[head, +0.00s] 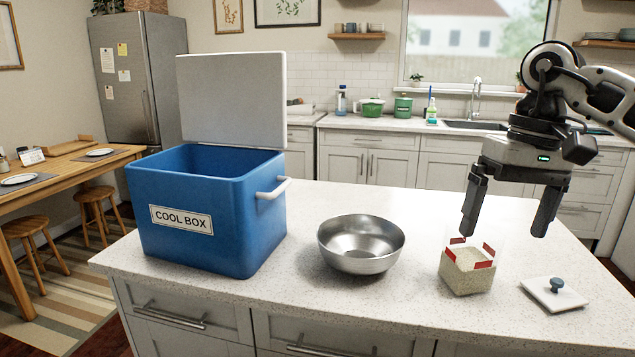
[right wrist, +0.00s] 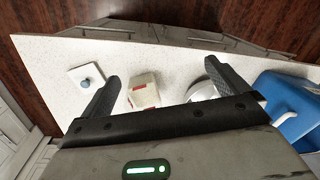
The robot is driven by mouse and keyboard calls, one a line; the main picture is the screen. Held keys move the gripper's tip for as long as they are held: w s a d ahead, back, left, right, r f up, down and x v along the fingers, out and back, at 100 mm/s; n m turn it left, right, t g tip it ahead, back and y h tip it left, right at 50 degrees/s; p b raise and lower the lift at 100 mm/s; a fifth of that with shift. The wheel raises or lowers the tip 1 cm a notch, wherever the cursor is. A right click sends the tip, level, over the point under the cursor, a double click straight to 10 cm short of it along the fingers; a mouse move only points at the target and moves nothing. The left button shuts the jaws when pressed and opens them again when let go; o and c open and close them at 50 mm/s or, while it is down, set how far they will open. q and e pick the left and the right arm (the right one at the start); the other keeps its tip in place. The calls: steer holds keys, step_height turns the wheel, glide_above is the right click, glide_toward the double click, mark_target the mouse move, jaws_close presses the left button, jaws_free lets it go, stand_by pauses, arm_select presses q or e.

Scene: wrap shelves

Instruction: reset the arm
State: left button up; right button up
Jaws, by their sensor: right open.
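My right gripper (head: 508,215) is open and empty, pointing down above a clear container (head: 467,270) with red corner marks and pale grainy contents. The container stands upright on the counter, below and between the fingers and apart from them. In the right wrist view the container (right wrist: 143,92) shows between the two open fingers (right wrist: 165,88). A white lid with a blue-grey knob (head: 554,294) lies flat to the right of the container; it also shows in the right wrist view (right wrist: 78,77). My left gripper is not in view.
A steel bowl (head: 361,243) stands on the island counter (head: 330,292) left of the container. A blue cool box (head: 207,212) with its white lid raised (head: 232,100) stands farther left. The bowl looks empty. The counter's front edge runs close to the container and lid.

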steer(key=s+a+f+m+g+y, duration=0.2)
steer(key=a+f+y, duration=0.25)
steer(key=a, duration=0.55)
steer(key=s+a+f+m+g+y, duration=0.1)
steer(key=s+a+f+m+y, duration=0.15)
steer(key=a+f, duration=0.5)
steer(key=s+a+r+m+t+y, duration=0.2)
steer(key=s+a+m+y, duration=0.1)
steer(key=a+m+y, duration=1.1)
steer(key=w+d+f+m+t+h, duration=0.1)
steer(key=d+f+m+t+h, duration=0.4)
steer(key=m+t, duration=0.75)
steer(key=w+d+f+m+t+h, duration=0.2)
steer(key=d+f+m+t+h, duration=0.3)
steer(key=m, duration=1.5)
steer(key=s+d+f+m+g+h, duration=0.3)
steer(key=s+f+m, duration=0.4)
steer(key=f+m, duration=0.3)
steer(key=s+d+f+m+g+h, duration=0.3)
steer(key=s+d+f+m+h, duration=0.3)
steer(key=f+m, duration=0.3)
steer(key=shift+s+d+f+m, duration=0.35)
steer(key=shift+s+d+m, duration=0.2)
steer(key=shift+s, duration=0.3)
